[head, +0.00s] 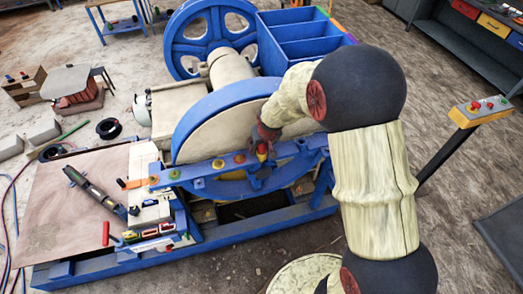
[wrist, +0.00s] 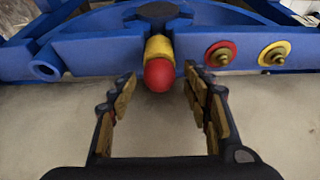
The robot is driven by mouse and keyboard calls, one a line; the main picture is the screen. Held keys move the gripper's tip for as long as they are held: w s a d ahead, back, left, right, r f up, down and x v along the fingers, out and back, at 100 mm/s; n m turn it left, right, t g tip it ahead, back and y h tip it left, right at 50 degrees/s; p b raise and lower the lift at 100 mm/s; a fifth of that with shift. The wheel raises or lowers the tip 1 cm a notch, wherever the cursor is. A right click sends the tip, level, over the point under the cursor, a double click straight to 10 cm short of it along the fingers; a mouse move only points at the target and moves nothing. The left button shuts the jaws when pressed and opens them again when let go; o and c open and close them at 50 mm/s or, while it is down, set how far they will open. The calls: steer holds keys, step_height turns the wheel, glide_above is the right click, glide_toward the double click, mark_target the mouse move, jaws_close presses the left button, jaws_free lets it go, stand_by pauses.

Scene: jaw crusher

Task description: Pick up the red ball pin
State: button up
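The red ball pin (wrist: 159,75) has a round red end and a yellow collar and projects from a blue bar (wrist: 110,55) in the wrist view. My gripper (wrist: 157,80) is open, with one finger on each side of the red ball. Gaps show between the ball and both fingers, so it does not look gripped. In the head view my gripper (head: 262,158) is at the blue bar (head: 205,170) in front of the big wheel, and a small red and yellow part shows there.
Red and yellow round fittings (wrist: 220,54) sit on the bar right of the pin. The blue crusher wheel (head: 215,105) stands close behind the bar. A board with tools (head: 75,205) lies left. Open floor (head: 450,190) lies right, with a control post (head: 480,110).

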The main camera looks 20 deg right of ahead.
steer(key=shift+c, duration=1.2)
jaws_close()
steer(key=shift+r, duration=0.15)
